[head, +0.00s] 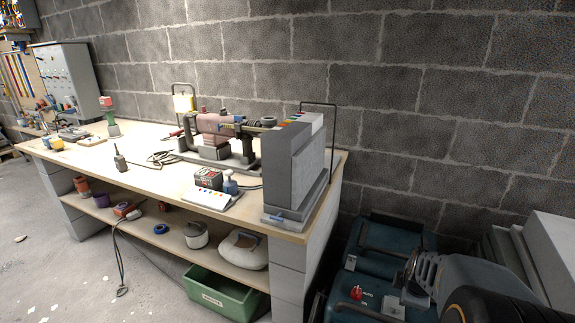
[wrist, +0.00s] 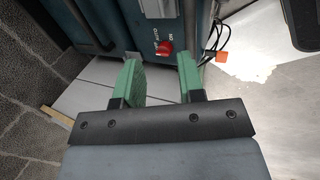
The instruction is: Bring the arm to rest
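My gripper shows in the wrist view (wrist: 158,82) with its two green fingers well apart and nothing between them. In the head view my arm reaches in from the lower right corner, bent low beside the right end of the workbench (head: 150,183). The fingers cannot be made out in the head view. The gripper is apart from the bench and everything on it.
The bench carries a pink and grey machine (head: 214,127), a tall grey block stack (head: 300,165) at its right end and small tools. A green crate (head: 215,299) sits below. A block wall (head: 400,60) stands behind. Open floor (head: 60,270) lies at left.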

